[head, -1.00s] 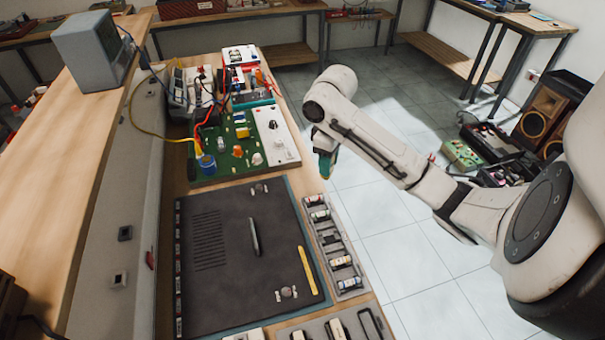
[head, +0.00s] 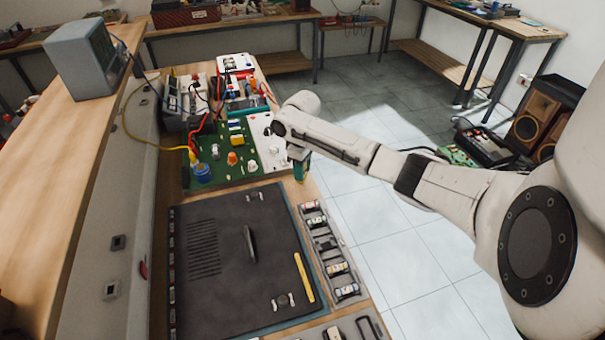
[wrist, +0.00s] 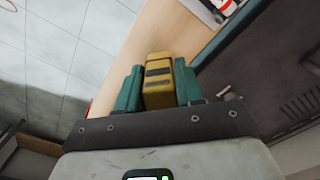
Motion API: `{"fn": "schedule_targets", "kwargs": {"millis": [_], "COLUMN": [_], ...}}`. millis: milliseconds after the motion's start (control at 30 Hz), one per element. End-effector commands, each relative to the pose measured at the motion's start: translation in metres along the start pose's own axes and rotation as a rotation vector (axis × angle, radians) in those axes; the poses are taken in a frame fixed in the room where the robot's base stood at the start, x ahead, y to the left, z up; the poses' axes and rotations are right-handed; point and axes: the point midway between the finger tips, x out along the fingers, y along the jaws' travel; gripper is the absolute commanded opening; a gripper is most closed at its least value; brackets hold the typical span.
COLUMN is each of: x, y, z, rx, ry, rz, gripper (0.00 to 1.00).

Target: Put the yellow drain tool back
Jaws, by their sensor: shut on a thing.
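The yellow drain tool (wrist: 158,68) is a yellow block with dark bands, held between the teal fingers of my gripper (wrist: 158,85) in the wrist view. In the head view my gripper (head: 301,172) points down at the right edge of the wooden bench, just right of the green and white board. The fingers hide most of the tool there, and its lower end cannot be made out. In the wrist view bare wood shows beyond the tool, with floor to its left.
A dark panel (head: 215,265) lies on the bench, with a thin yellow bar (head: 304,277) on it. A grey tray (head: 327,243) of small parts lies beside it. The green board (head: 216,152) carries components and wires. Open tiled floor (head: 375,225) lies right of the bench.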

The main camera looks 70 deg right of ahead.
Motion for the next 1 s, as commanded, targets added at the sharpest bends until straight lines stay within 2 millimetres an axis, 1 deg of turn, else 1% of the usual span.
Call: {"fn": "schedule_targets", "kwargs": {"millis": [33, 167, 567, 600, 833, 1000], "x": [0.008, 0.020, 0.025, 0.024, 0.024, 0.024], "y": [-0.001, -0.001, -0.001, -0.001, -0.001, -0.001], "z": [0.001, 0.001, 0.001, 0.001, 0.001, 0.001], "rx": [0.000, 0.000, 0.001, 0.001, 0.001, 0.001], "ry": [-0.004, -0.002, -0.001, -0.001, -0.001, -0.001], "rz": [-0.002, -0.001, -0.001, -0.001, -0.001, -0.001], "gripper": [0.07, 0.07, 0.07, 0.39, 0.61, 0.62]}}
